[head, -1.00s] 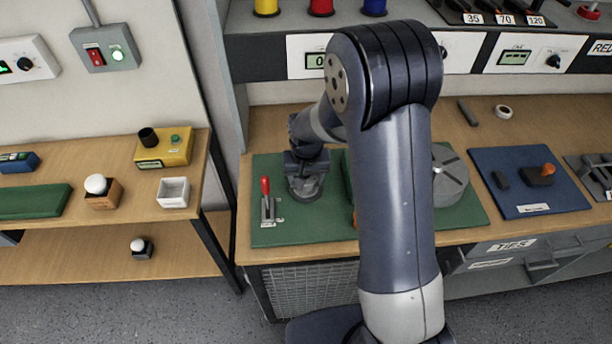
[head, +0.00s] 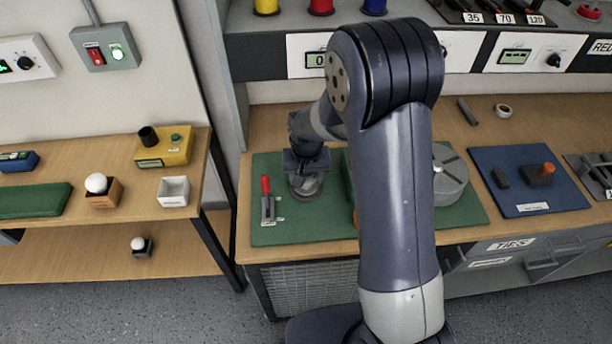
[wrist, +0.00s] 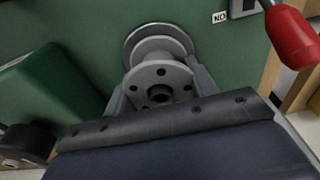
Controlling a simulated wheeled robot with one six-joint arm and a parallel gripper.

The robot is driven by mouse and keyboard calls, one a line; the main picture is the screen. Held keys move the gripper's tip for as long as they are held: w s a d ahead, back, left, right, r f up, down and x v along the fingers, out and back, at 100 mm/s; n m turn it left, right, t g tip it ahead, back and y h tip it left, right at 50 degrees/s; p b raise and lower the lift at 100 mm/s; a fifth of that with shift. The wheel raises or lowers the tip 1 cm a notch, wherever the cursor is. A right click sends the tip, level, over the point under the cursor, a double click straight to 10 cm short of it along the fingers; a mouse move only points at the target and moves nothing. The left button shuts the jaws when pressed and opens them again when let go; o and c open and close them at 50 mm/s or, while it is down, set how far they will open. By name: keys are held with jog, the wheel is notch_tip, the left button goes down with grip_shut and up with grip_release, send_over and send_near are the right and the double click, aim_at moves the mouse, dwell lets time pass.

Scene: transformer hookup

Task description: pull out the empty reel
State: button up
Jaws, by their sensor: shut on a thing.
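The empty reel (wrist: 158,60) is a bare grey spool with a round flange and a holed hub. In the wrist view it sits between the fingers of my gripper (wrist: 160,92), which is shut on it. In the head view the reel (head: 308,188) shows as grey discs low under my gripper (head: 306,168), above the green mat (head: 300,232). My arm hides part of the mat. I cannot tell whether the reel is clear of its seat.
A red-handled toggle clamp (head: 267,203) stands on the mat left of the reel. A green block (wrist: 50,95) is close beside my gripper. A grey round turntable (head: 450,180) is right of my arm. A blue mat (head: 532,180) lies farther right.

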jog(key=shift+r+p, duration=2.35)
jog(key=shift+r, duration=1.5)
jog(key=shift+r+p, duration=1.6)
jog(key=shift+r, duration=0.9)
